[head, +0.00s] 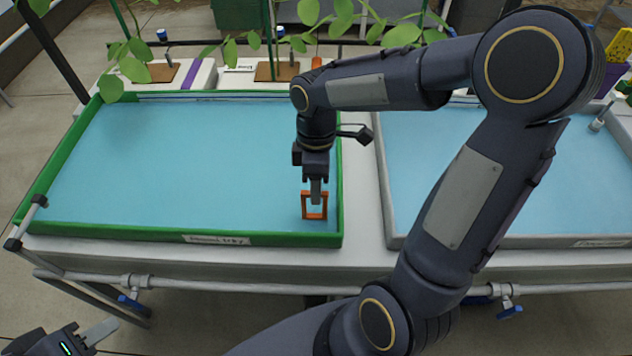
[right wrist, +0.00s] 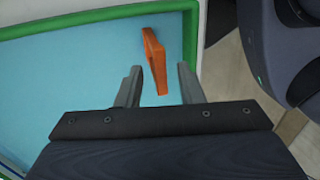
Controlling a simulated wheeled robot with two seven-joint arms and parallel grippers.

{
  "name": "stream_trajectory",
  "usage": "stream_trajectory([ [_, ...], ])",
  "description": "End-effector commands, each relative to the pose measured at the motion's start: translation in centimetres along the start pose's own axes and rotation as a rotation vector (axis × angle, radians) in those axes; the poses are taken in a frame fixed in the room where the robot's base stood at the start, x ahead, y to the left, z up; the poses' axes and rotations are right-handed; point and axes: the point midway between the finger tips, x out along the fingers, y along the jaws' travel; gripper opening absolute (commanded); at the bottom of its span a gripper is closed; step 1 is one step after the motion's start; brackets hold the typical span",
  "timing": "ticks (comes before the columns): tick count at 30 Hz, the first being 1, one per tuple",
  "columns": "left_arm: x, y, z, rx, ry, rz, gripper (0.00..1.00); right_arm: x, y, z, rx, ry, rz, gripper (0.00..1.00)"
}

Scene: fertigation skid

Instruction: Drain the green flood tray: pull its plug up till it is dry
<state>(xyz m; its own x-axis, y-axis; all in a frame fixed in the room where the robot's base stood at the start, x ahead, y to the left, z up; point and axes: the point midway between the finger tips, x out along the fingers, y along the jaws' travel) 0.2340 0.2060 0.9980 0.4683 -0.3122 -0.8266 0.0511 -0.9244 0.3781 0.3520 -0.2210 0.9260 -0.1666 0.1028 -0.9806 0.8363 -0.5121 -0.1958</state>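The green flood tray (head: 70,150) is on the left of the bench, with light blue water across its floor. Its plug shows as an orange square loop handle (head: 305,212) near the tray's front right corner. My right gripper (head: 315,196) points down over the handle. In the right wrist view the gripper's two fingers (right wrist: 158,88) are apart, and the orange handle (right wrist: 155,62) is between or just beyond their tips. I cannot tell whether they touch it. My left gripper (head: 92,335) is low at the left corner, away from the tray; its fingers are not clear.
A grey tray (head: 388,190), also with blue water, stands to the right behind my right arm. Potted plants on the back edge hang leaves (head: 133,68) over the green tray. Pipes with blue valves (head: 130,298) run below the front edge.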

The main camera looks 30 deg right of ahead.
Motion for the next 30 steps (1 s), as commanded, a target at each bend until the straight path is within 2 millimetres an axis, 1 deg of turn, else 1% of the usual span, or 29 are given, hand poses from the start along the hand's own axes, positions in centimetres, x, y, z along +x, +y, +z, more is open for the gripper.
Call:
stream_trajectory([
  [2,0.0,0.0,0.0,0.0,0.0,0.0,0.36,0.0,0.0,0.0,0.0,0.0,0.0,0.34],
  [9,0.0,0.0,0.0,0.0,0.0,0.0,0.36,0.0,0.0,0.0,0.0,0.0,0.0,0.03],
  [10,0.0,0.0,0.0,0.0,0.0,0.0,0.36,0.0,0.0,0.0,0.0,0.0,0.0,0.0],
  [19,-0.1,0.1,-0.1,0.0,0.0,0.0,0.36,-0.2,-0.1,0.0,0.0,0.0,0.0,0.0],
  [27,-2.5,1.1,-1.3,0.0,0.0,0.0,0.36,-3.6,-0.7,0.0,0.0,0.0,0.001,0.0],
  [30,-2.4,1.1,-1.2,0.0,0.0,0.0,0.36,-3.6,-0.7,0.0,0.0,-0.001,0.001,0.0],
])
